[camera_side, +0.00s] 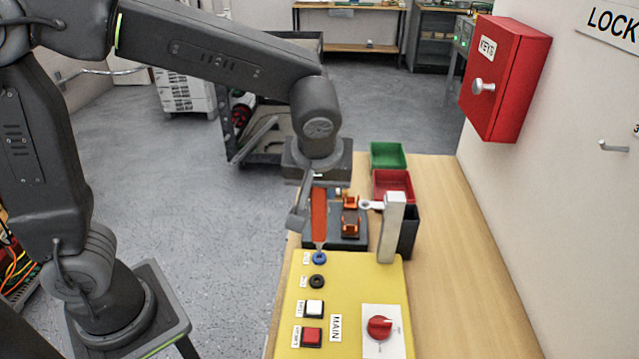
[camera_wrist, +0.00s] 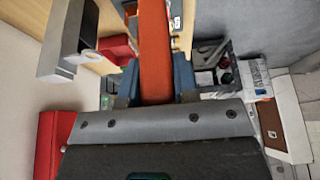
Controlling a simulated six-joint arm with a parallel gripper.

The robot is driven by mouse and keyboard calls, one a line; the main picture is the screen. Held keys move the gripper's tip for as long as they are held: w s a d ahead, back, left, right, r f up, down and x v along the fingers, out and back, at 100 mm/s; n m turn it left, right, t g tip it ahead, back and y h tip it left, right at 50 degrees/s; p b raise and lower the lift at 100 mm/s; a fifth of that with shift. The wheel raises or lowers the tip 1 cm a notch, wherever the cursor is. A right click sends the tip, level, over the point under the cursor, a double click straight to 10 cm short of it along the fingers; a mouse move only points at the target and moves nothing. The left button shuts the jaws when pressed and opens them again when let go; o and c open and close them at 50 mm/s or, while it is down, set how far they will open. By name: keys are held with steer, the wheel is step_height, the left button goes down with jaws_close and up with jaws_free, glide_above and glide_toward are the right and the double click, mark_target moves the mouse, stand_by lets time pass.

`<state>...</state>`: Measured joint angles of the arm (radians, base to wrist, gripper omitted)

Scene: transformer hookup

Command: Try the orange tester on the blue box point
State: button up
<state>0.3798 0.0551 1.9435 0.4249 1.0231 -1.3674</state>
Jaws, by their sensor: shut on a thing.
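An orange tester (camera_side: 319,215) is held upright, tip down, in my gripper (camera_side: 319,190), which is shut on it. In the side view its tip is at or just above the blue box point (camera_side: 319,258) on the yellow panel (camera_side: 350,285); I cannot tell whether they touch. In the wrist view the orange tester (camera_wrist: 155,50) runs up between the fingers of my gripper (camera_wrist: 155,85). The blue point is not visible in the wrist view.
A black point (camera_side: 317,282), a white button (camera_side: 314,308), a red button (camera_side: 312,336) and a red rotary switch (camera_side: 380,326) are on the panel. A grey post (camera_side: 392,228) stands close to the right. Green (camera_side: 388,155) and red (camera_side: 393,184) bins sit behind.

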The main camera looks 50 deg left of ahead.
stand_by(0.5)
steer(key=shift+r, duration=3.5)
